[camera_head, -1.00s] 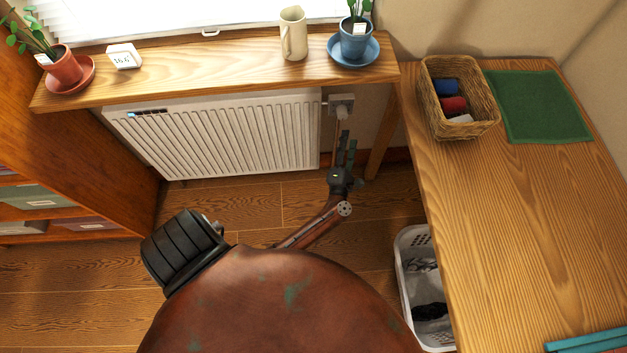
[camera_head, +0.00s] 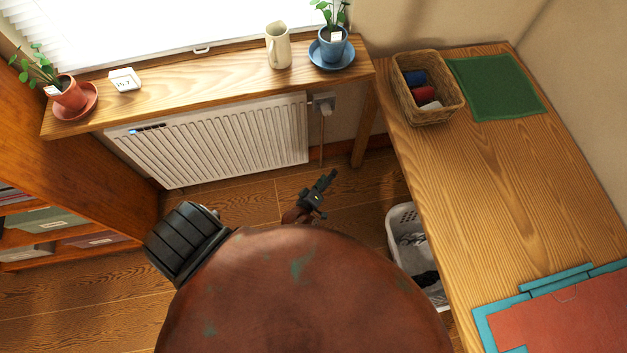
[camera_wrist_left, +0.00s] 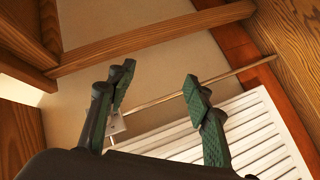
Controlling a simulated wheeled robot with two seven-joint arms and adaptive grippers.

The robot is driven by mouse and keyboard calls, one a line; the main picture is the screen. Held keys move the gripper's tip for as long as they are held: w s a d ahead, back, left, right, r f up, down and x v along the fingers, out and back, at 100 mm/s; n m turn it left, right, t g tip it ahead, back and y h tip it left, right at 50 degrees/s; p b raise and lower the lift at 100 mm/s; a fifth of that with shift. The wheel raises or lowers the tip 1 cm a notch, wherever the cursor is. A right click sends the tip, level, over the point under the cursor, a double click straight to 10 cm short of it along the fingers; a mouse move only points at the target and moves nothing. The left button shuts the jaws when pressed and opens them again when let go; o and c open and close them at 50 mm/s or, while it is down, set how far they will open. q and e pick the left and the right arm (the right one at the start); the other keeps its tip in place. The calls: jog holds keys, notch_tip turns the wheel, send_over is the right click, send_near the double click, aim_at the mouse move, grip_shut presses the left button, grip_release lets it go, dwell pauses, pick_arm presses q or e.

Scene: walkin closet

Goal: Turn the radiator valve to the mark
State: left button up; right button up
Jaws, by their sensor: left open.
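The white radiator (camera_head: 220,138) is on the wall under the wooden sill. The small pale valve (camera_head: 326,107) sits at its upper right corner, with a thin pipe running down to the floor; its mark is too small to read. My left gripper (camera_head: 328,180) is open and empty, below the valve and apart from it. In the left wrist view the two green-padded fingers (camera_wrist_left: 160,88) are spread, with the pipe (camera_wrist_left: 235,72) and the radiator (camera_wrist_left: 250,130) behind them; a grey-white fitting shows partly behind the left finger. My right gripper is not in view.
The wooden sill (camera_head: 200,82) above holds a cream jug (camera_head: 278,48), two potted plants and a small white display (camera_head: 125,80). A wooden table (camera_head: 480,190) with a wicker basket (camera_head: 453,103) stands right. A white laundry basket (camera_head: 398,220) is below it. Floor before the radiator is clear.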

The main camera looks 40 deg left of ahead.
pick_arm(q)
jog(key=s+f+m+g+h+p, duration=0.1)
jog(key=s+f+m+g+p, duration=0.2)
jog(key=s+f, duration=0.3)
jog(key=shift+s+d+m+h, duration=0.35)
jog(key=shift+s+m, duration=0.35)
jog(key=shift+s, duration=0.85)
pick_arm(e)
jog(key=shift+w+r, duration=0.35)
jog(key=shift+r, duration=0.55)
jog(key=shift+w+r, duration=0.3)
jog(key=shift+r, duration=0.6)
